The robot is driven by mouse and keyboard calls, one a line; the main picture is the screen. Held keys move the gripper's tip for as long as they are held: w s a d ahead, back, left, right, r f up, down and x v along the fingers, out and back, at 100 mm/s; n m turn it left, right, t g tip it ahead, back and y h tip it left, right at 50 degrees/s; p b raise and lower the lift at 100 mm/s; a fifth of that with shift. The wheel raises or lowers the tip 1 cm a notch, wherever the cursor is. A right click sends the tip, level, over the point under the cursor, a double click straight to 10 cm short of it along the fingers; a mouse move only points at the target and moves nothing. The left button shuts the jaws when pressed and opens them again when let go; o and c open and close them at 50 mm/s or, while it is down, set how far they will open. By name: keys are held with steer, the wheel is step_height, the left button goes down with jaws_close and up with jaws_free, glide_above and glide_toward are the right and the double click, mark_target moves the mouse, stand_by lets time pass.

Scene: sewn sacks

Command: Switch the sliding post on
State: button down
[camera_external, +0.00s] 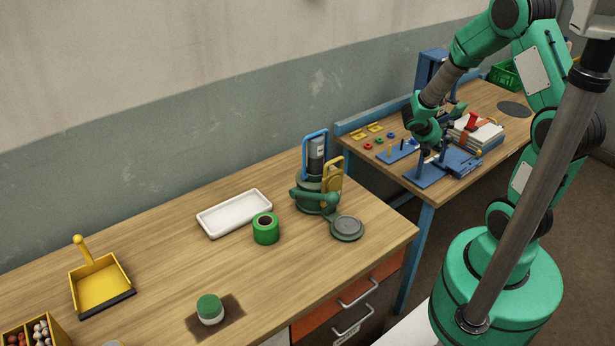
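My gripper (430,152) is over the right-hand workbench, pointing down at a blue fixture (432,176) with a flat base plate. The gripper is small and dark here, and I cannot tell whether its fingers are open or shut, or whether they touch the fixture. I cannot clearly make out the sliding post or its position; an upright part of the fixture stands just below the gripper, partly covered by it. A second blue plate (394,153) with upright pegs lies to the left of the gripper.
A blue block-shaped fixture (462,162) and a stack of papers or books (478,132) with a red item stand close right of the gripper. Small colored parts lie left. The nearer bench holds a white tray (235,214), green roll (265,229) and yellow dustpan (100,284).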

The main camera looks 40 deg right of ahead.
mark_target(447, 137)
steer(key=shift+x, duration=0.95)
steer(key=shift+d+r, duration=0.1)
steer(key=shift+d, duration=3.55)
steer(key=shift+p+v, duration=2.95)
steer(key=shift+v, duration=2.05)
steer(key=shift+a, duration=0.2)
